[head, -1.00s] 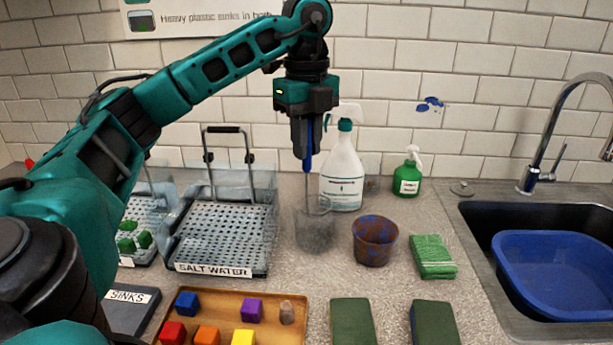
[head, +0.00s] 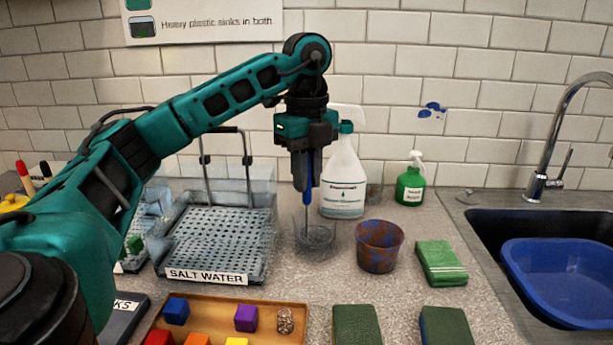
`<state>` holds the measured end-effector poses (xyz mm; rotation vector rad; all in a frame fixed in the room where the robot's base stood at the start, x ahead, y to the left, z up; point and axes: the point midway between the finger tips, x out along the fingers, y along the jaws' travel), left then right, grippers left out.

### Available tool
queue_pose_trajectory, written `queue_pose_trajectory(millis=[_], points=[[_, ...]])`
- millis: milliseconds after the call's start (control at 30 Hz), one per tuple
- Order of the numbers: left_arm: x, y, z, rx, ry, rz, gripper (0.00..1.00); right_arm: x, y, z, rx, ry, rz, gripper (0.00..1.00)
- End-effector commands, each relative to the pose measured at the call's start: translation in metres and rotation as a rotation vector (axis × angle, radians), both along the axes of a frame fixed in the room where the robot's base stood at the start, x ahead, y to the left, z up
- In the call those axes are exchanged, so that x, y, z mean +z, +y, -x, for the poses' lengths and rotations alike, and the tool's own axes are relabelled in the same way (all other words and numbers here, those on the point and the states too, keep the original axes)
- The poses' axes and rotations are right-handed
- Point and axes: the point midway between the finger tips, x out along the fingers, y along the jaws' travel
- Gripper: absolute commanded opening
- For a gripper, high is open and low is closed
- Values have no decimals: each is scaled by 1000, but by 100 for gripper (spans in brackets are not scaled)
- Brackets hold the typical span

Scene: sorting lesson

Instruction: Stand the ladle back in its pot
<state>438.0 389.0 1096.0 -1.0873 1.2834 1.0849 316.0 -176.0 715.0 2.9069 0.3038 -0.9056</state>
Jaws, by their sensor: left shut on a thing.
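My left gripper (head: 304,184) points down in the middle of the view, shut on the blue handle of the ladle (head: 309,190). The ladle hangs upright, with its thin shaft running down below the fingers. Its lower end shows within the outline of a see-through grey pot (head: 325,243) on the counter. The tip is hard to make out there, and I cannot tell whether it touches the pot's bottom. My right gripper is not in view.
A rusty blue-brown cup (head: 380,247) stands close on the right. A spray bottle (head: 343,185) is behind, and the salt water tank (head: 210,245) is on the left. A block tray (head: 272,313) and green sponges (head: 357,325) lie in front.

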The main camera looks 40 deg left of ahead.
Motion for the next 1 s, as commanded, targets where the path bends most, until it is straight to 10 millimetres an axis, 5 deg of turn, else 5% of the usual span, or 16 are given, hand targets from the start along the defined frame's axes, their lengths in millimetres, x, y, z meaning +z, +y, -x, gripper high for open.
queue_pose_trajectory(millis=[100,133,400,733,1000], points=[[-4,0,0,0,0,0,0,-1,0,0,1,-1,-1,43],[-4,0,0,0,1,0,19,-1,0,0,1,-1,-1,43],[-3,0,0,0,1,0,43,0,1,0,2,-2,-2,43],[6,0,0,0,-1,0,43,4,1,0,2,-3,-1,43],[62,0,0,1,-3,0,43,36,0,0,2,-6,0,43]])
